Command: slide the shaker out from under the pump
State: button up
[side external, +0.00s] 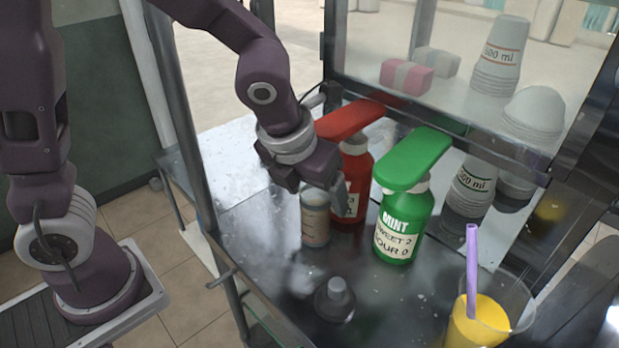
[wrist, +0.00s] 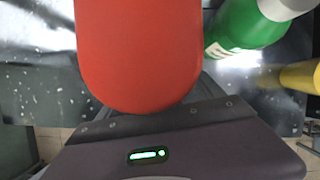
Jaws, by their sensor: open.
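The shaker (side external: 315,217) is a small pale, tan-grey cup with faint markings. It stands upright on the metal counter, close in front of the red pump bottle (side external: 357,172). The flat red pump head (side external: 350,120) reaches out to the left above. My gripper (side external: 322,194) is open, low at the shaker's upper part, with a finger in front of the red bottle. Whether the fingers touch the shaker cannot be told. In the wrist view the red pump head (wrist: 138,50) covers the middle and hides the shaker and fingertips.
A green mint bottle (side external: 405,225) with a green pump head stands to the right. A dark cap-like piece (side external: 336,300) lies in front. A yellow drink with a purple straw (side external: 478,325) stands front right. Stacked cups (side external: 498,55) are behind. The counter's left front is clear.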

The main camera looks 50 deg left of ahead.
jog(key=shift+x, duration=1.05)
jog(key=shift+c, duration=0.5)
grip_shut()
